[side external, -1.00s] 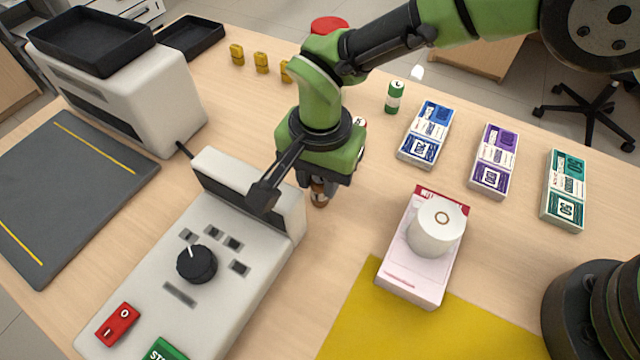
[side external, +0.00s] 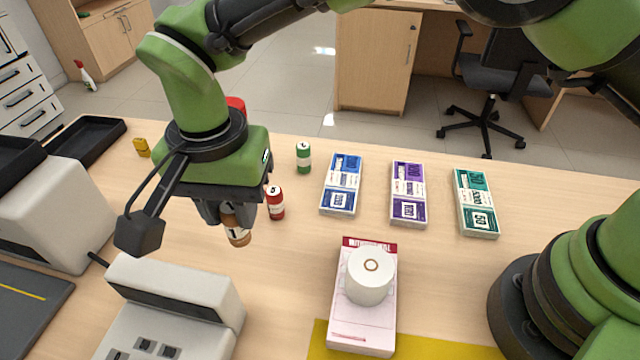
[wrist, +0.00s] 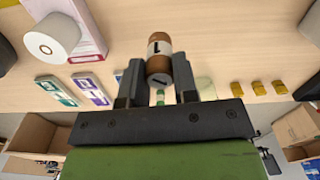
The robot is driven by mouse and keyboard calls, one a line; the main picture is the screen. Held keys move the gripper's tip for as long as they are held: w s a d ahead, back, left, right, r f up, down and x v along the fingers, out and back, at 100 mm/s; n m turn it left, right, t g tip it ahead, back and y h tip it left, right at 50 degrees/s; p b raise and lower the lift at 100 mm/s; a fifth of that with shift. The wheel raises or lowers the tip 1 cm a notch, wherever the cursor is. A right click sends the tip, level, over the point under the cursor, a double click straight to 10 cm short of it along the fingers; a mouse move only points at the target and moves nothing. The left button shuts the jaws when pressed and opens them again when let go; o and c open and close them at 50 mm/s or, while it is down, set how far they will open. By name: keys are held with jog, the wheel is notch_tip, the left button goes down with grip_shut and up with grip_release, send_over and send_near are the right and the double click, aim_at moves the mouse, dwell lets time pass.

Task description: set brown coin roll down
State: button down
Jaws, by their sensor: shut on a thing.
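The brown coin roll (side external: 237,228) has a white band marked 1. It is upright or slightly tilted between the fingers of my gripper (side external: 228,212), which is shut on it. In the wrist view the brown coin roll (wrist: 158,58) sits between both fingers of my gripper (wrist: 158,85). In the side view its upper part is hidden by the gripper. Its lower end appears close to the counter; I cannot tell whether it touches.
A red coin roll (side external: 276,203) stands close to the right of my gripper, and a green coin roll (side external: 304,158) stands farther back. Banknote bundles (side external: 407,194) lie to the right. A paper roll (side external: 369,275) sits on a pink pad. A grey machine (side external: 175,310) stands in front.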

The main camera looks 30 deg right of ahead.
jog(key=w+d+m, duration=0.2)
jog(key=w+d, duration=0.1)
jog(key=d, duration=1.2)
jog(key=w+d+m, duration=0.2)
jog(key=d+m, duration=0.1)
jog(key=d, duration=1.2)
jog(key=s+d+m, duration=0.5)
jog(key=s+d, duration=1.3)
jog(key=shift+s+d+f, duration=0.1)
jog(key=shift+s+f, duration=0.1)
jog(key=shift+f, duration=1.4)
jog(key=shift+s+a+f, duration=0.1)
jog(key=shift+s+f, duration=0.05)
jog(key=shift+f, duration=1.5)
jog(key=shift+s+d+f, duration=0.1)
jog(key=shift+s+f, duration=0.1)
jog(key=shift+f, duration=1.4)
